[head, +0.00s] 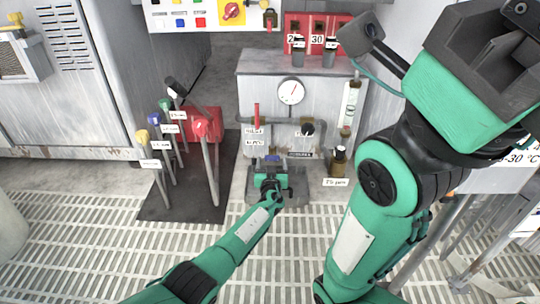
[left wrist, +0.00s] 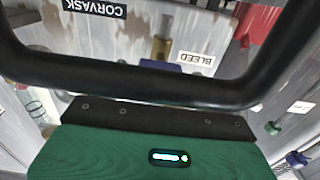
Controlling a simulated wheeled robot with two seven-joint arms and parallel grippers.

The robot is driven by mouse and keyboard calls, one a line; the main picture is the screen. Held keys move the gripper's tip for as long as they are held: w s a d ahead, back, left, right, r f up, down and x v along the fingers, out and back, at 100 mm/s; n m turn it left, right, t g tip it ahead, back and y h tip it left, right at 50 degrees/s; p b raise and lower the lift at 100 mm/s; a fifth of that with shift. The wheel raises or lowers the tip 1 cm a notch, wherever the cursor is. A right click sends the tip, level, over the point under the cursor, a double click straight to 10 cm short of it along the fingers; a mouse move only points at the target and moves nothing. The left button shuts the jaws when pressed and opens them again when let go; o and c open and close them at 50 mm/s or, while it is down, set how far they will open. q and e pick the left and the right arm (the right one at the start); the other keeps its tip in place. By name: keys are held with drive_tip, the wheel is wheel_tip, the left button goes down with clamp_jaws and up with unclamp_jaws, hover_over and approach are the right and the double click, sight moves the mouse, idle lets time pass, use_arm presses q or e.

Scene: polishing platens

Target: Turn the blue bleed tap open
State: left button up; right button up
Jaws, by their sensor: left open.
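The blue bleed tap (head: 272,158) is at the lower front of the grey machine, a small patch of blue just beyond my left gripper. In the left wrist view the blue tap (left wrist: 160,66) shows below a brass fitting (left wrist: 162,48), beside a white BLEED label (left wrist: 197,58), and is partly hidden by the dark gripper frame. My left gripper (head: 271,169) is open and close in front of the tap. I cannot tell whether it touches the tap. My right gripper is not in view; its arm stands at the right.
The grey machine (head: 262,88) carries a round gauge (head: 291,91) and a red upright lever (head: 257,115). A red lever (head: 201,128) and several coloured-knob levers stand left on a dark mat (head: 190,203). A brass fitting (head: 338,160) is at the right. The grated floor in front is open.

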use_arm(q)
drive_tip(key=shift+w, duration=0.65)
drive_tip(key=c, duration=1)
drive_tip(key=n, duration=0.5)
drive_tip(key=shift+a+n, duration=0.1)
drive_tip(key=shift+n, duration=0.2)
drive_tip(key=o, duration=1)
